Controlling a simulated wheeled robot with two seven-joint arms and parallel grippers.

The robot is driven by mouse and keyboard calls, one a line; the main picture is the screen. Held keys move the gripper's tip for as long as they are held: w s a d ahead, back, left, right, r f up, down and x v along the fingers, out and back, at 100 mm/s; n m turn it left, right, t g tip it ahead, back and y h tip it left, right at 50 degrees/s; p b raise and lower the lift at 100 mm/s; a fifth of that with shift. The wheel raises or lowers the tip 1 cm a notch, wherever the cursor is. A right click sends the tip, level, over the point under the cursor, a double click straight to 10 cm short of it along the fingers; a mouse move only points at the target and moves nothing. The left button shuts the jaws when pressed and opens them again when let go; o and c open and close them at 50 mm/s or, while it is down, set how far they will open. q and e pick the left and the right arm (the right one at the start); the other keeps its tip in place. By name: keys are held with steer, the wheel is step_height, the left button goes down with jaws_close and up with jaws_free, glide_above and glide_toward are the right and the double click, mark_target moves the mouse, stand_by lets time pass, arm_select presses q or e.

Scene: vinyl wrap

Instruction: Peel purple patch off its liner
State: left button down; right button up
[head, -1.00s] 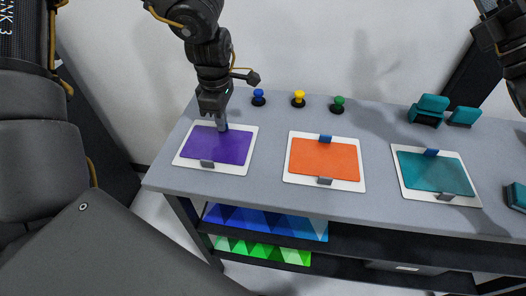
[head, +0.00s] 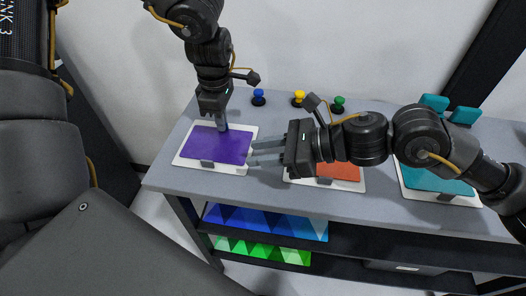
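The purple patch (head: 213,146) lies flat on its white liner (head: 184,160) at the left of the table. A small grey tab (head: 207,164) sits at the patch's front edge. My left gripper (head: 222,127) points down at the back edge of the patch and liner; its fingers look close together there, and whether they grip anything is hidden. My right gripper (head: 252,152) reaches in from the right, its two fingers apart and empty, with the tips at the liner's right edge. I cannot tell their height above the table.
An orange patch (head: 340,170) on a white liner is partly hidden under my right arm, and a teal patch (head: 420,178) lies farther right. Blue (head: 258,97), yellow (head: 298,98) and green (head: 338,103) knobs stand behind. Teal blocks (head: 465,115) sit at the back right.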

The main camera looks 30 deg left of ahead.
mark_target(212, 161)
steer(key=shift+s+f, duration=0.15)
steer(key=shift+f, duration=0.1)
steer(key=x, duration=1.2)
steer(key=shift+r, duration=0.1)
steer(key=shift+c, duration=0.4)
jaws_close()
arm_select(q)
steer(key=shift+r, duration=0.75)
steer(key=shift+d+r, duration=0.1)
steer(key=shift+r, duration=3.35)
